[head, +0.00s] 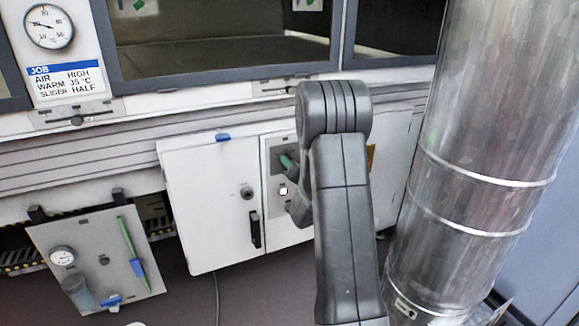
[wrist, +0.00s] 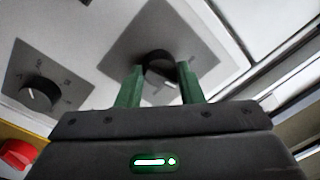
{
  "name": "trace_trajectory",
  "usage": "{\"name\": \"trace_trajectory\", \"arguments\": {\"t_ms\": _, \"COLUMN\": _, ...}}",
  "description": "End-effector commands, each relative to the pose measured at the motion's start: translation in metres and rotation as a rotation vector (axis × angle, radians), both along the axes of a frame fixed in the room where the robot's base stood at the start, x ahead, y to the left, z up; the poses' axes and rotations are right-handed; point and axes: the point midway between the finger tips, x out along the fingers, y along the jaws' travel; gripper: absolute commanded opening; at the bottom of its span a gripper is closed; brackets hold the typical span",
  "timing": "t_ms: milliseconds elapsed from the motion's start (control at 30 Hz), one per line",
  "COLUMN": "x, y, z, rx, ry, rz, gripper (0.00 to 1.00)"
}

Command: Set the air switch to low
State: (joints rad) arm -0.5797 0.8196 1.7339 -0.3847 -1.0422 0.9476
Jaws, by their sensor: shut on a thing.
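A black knob (wrist: 157,64) sits on a dark grey plate (wrist: 198,55) on the white panel. The green fingers of my gripper (wrist: 159,72) stand on either side of it and are shut on it. Its pointer and most of its markings are hidden or too small to read, so I cannot tell its setting. No label shows which knob is the air switch. In the head view my gripper's green fingers are at the panel (head: 268,162), partly hidden by my arm. A second black knob (wrist: 38,95) with a white pointer and scale marks is at left in the wrist view.
A red button (wrist: 17,152) on yellow is at lower left in the wrist view. A job card (head: 66,78) reads AIR HIGH. A white cabinet door (head: 205,205) stands left of the panel. A large metal duct (head: 480,150) stands close on the right of my arm.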

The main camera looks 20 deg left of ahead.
Motion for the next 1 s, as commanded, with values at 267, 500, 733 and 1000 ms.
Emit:
{"name": "trace_trajectory", "arguments": {"t_ms": 267, "x": -0.0018, "y": 0.0018, "z": -0.0007, "rx": 0.107, "ry": 0.125, "rz": 0.005, "gripper": 0.11}}
{"name": "trace_trajectory", "arguments": {"t_ms": 500, "x": -0.0019, "y": 0.0020, "z": -0.0002, "rx": 0.154, "ry": 0.180, "rz": 0.005, "gripper": 0.11}}
{"name": "trace_trajectory", "arguments": {"t_ms": 733, "x": -0.0020, "y": 0.0022, "z": 0.0001, "rx": 0.166, "ry": 0.194, "rz": 0.006, "gripper": 0.11}}
{"name": "trace_trajectory", "arguments": {"t_ms": 1000, "x": -0.0022, "y": 0.0025, "z": 0.0002, "rx": 0.165, "ry": 0.193, "rz": 0.007, "gripper": 0.11}}
